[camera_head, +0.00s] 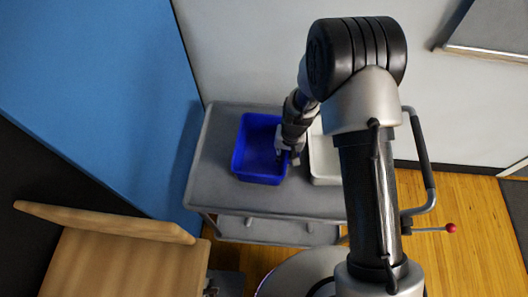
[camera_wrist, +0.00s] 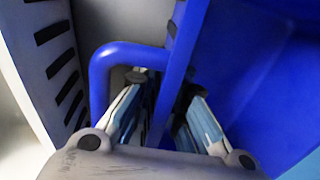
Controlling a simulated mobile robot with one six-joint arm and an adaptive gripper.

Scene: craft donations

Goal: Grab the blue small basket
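The blue small basket (camera_head: 241,160) stands on the grey cart top, left of a white basket. My gripper (camera_head: 291,156) is at the basket's right side in the head view. In the wrist view, my gripper (camera_wrist: 162,92) has its two fingers apart, one on each side of the blue basket's wall (camera_wrist: 186,45). A gap shows between the fingers, with the blue wall in it. A looped blue handle (camera_wrist: 97,75) lies by the left finger. Whether the fingers touch the wall is hard to see.
The white basket (camera_head: 325,165) stands close on the right, partly hidden by my arm; its slotted side (camera_wrist: 50,65) is near the left finger. The cart (camera_head: 215,135) has free top space at left. A wooden chair (camera_head: 120,255) stands front left, beside a blue wall panel (camera_head: 110,80).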

